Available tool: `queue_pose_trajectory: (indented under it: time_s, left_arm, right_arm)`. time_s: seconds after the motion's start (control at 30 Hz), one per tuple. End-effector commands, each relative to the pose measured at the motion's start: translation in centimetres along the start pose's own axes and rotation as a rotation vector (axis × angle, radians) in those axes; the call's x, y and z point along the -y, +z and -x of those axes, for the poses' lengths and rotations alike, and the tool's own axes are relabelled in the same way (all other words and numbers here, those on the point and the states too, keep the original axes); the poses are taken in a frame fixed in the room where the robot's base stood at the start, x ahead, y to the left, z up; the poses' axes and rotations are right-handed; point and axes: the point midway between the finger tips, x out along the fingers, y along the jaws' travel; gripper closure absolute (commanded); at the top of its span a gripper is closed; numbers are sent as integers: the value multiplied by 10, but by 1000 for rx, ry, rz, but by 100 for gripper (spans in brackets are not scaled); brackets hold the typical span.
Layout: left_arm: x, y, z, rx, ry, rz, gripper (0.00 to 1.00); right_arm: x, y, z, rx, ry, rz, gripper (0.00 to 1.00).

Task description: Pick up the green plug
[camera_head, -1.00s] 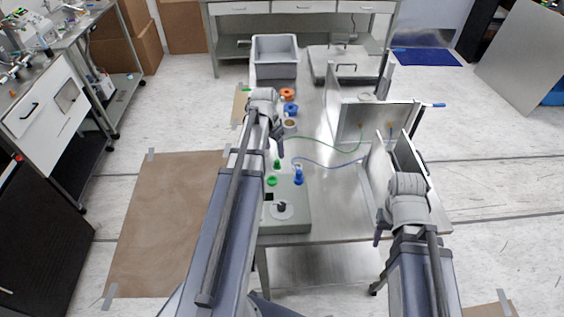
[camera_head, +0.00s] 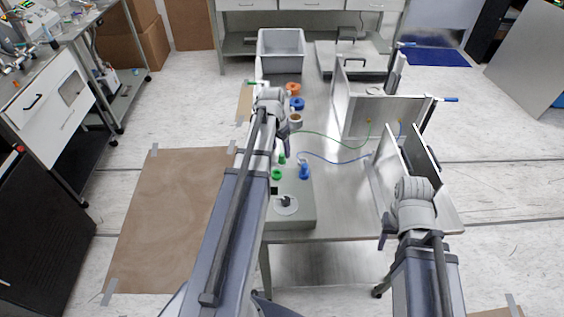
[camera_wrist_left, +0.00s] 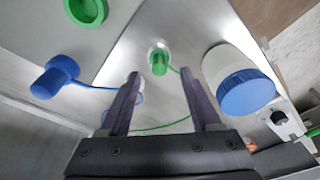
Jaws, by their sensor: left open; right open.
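My right gripper (camera_head: 383,238) is open and empty at the table's right, away from the plug.
A blue plug (camera_head: 304,171) with a blue cord and a green ring (camera_head: 276,174) are close to the green plug. A white container with a blue cap (camera_wrist_left: 246,92) is right of my left fingers. Metal panels (camera_head: 390,112) stand upright at the right; a grey bin (camera_head: 281,66) is behind.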

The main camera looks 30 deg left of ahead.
Motion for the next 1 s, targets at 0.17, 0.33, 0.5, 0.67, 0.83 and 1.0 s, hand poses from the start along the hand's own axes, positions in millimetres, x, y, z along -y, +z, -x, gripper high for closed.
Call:
queue_pose_trajectory:
  time_s: [0.17,0.33,0.5,0.67,0.83,1.0]
  left_arm:
    - [-1,1,-30,0,0,0,36]
    - [-1,1,-38,0,0,0,36]
    - [-1,0,-36,0,0,0,36]
    - [-1,0,-36,0,0,0,51]
    - [-1,1,-36,0,0,0,70]
    - [-1,1,-36,0,0,0,89]
  right_arm:
    - [3,-2,-30,0,0,0,50]
    - [4,-2,-37,0,0,0,50]
    - [3,-2,-35,0,0,0,50]
    - [3,-2,-35,0,0,0,50]
    - [3,-2,-35,0,0,0,50]
    - [3,-2,-35,0,0,0,50]
